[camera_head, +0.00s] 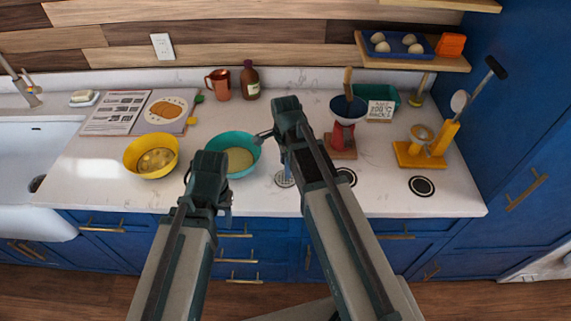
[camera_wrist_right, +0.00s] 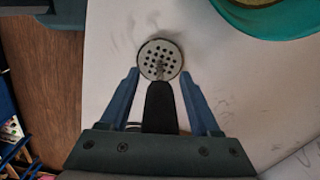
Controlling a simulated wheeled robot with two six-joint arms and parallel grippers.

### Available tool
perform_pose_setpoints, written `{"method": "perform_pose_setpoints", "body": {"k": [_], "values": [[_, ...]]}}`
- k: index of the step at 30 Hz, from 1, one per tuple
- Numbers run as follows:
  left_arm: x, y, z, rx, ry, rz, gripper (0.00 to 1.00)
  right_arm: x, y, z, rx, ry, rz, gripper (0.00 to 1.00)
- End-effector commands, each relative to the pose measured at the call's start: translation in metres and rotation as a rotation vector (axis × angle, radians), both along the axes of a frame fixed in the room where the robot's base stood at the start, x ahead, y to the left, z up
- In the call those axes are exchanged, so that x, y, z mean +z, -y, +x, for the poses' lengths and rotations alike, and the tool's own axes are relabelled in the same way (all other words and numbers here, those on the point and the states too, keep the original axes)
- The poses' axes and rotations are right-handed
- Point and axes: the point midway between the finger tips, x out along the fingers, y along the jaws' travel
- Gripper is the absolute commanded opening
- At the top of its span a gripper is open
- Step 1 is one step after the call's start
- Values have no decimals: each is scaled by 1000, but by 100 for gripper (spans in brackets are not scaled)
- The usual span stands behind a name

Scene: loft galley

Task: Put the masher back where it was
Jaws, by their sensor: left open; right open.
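The masher has a round perforated metal disc (camera_wrist_right: 160,50) and a dark handle (camera_wrist_right: 160,108). In the right wrist view the handle lies between the fingers of my right gripper (camera_wrist_right: 160,76), which is open, with gaps on both sides. In the head view the masher's disc (camera_head: 284,180) shows at the counter's front, right of the teal bowl (camera_head: 249,141); my right arm hides the handle. I cannot tell whether the disc touches the counter. My left gripper (camera_head: 226,204) is open and empty, near the counter's front edge below the teal bowl.
A yellow bowl (camera_head: 134,164) stands left of the teal bowl. A red device with a dark bowl (camera_head: 342,139) stands right of my right arm. A yellow stand (camera_head: 409,157) with utensils is further right. Black-ringed discs (camera_head: 422,187) lie on the front counter.

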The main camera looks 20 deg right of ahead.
Motion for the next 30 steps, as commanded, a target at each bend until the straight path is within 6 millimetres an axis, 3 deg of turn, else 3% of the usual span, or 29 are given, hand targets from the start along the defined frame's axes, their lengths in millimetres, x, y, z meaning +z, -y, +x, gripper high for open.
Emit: {"method": "perform_pose_setpoints", "body": {"k": [11, 30], "values": [[14, 0, 0, 0, 0, 0, 50, 14, 0, 0, 0, 0, 0, 63], [105, 0, 0, 11, 1, -2, 50, 105, 0, 0, 0, 0, 0, 63]]}}
